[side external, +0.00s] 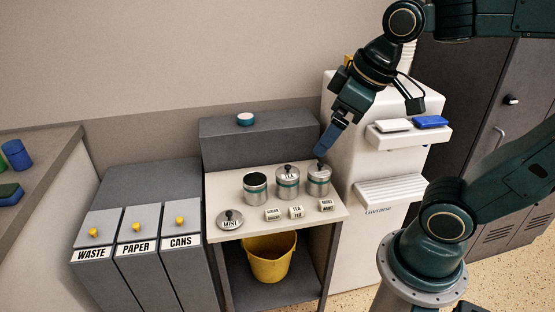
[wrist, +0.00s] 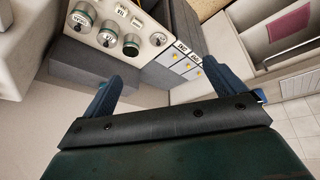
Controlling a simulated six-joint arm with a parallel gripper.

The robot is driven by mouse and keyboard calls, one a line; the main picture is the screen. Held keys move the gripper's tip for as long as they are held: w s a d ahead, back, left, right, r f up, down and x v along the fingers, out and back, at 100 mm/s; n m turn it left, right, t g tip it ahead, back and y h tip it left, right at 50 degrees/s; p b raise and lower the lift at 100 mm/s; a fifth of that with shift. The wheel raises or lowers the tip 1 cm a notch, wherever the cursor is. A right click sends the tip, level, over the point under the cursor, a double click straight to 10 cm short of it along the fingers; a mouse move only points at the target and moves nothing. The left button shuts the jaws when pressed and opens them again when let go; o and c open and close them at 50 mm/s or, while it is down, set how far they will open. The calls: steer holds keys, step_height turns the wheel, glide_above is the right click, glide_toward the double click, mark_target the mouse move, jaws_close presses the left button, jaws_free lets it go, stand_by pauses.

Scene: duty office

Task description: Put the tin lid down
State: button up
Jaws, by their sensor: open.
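The tin lid (side external: 230,220), round and silver with a dark knob and the word MINT, lies flat on the counter (side external: 222,183) at its front left. It also shows at the top of the wrist view (wrist: 158,39). An open, lidless tin (side external: 255,188) stands behind it to the right. A middle tin (side external: 288,188) and a right tin (side external: 319,184) wear knobbed lids. My gripper (side external: 325,148) is above and behind the right tin, well away from the loose lid. In the wrist view my gripper (wrist: 160,90) is open, with nothing between its fingers.
Several small label cards (side external: 296,212) stand along the counter front. Waste, paper and cans bins (side external: 135,228) stand left. A white dispenser (side external: 345,120) stands right, close to my gripper.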

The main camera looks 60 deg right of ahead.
steer(key=shift+s+f+m+t, duration=0.2)
steer(key=shift+s+m, duration=0.3)
steer(key=shift+s, duration=0.6)
steer(key=shift+s+f+m+t, duration=0.1)
steer(key=shift+s+f+m, duration=0.3)
steer(key=shift+s, duration=0.65)
